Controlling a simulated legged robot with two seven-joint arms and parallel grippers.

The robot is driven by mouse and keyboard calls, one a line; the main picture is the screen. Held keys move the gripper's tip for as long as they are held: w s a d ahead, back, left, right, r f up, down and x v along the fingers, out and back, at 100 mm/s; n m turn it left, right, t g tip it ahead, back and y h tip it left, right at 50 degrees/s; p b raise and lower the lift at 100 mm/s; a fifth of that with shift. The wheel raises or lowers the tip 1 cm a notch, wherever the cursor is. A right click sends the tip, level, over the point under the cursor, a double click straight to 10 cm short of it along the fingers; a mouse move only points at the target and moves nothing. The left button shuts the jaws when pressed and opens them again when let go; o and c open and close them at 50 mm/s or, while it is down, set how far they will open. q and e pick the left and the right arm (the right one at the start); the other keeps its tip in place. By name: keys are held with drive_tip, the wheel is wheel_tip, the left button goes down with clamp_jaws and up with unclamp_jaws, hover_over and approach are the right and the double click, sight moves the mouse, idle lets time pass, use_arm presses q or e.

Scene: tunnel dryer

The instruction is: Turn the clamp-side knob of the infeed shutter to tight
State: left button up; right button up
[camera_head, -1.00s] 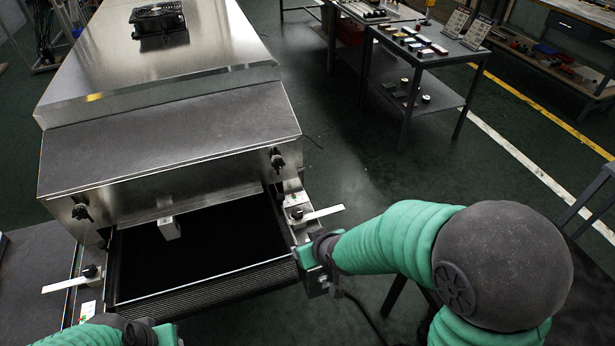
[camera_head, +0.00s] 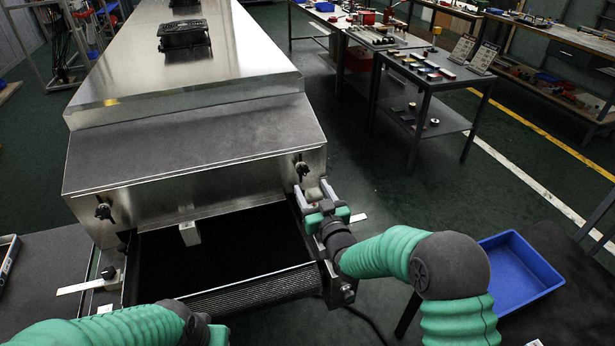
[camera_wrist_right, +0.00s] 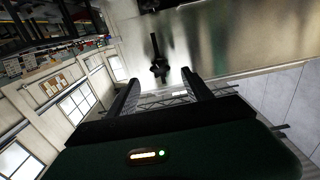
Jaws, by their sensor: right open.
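The infeed shutter (camera_head: 195,147) is a grey metal hood front above a dark belt. It has a dark knob on each side: the right knob (camera_head: 301,169) and the left knob (camera_head: 104,210). Which one is the clamp-side knob I cannot tell. My right gripper (camera_head: 314,190) is open, its fingers just below and right of the right knob, not closed on it. In the right wrist view a dark knob (camera_wrist_right: 158,68) with a long stem lies ahead, between and beyond the open fingertips. My left gripper (camera_head: 205,331) is low at the picture's bottom, its fingers unclear.
The dark infeed belt (camera_head: 230,255) runs below the shutter, with a small light block (camera_head: 190,233) hanging at its opening. A white lever (camera_head: 85,286) sticks out at left. A blue tray (camera_head: 510,270) lies at right. Tables with parts stand behind.

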sight(304, 173)
drive_tip(key=x, duration=0.5)
drive_tip(key=shift+w+a+f, duration=0.1)
drive_tip(key=shift+w+a, duration=0.15)
drive_tip(key=shift+a, duration=0.15)
drive_tip(key=shift+w+d, duration=0.15)
drive_tip(key=shift+w, duration=0.15)
drive_tip(key=shift+w+d, duration=0.15)
drive_tip(key=shift+d, duration=0.2)
drive_tip(key=shift+a, duration=0.45)
drive_tip(key=c, duration=0.8)
drive_tip(key=shift+d, duration=0.2)
clamp_jaws()
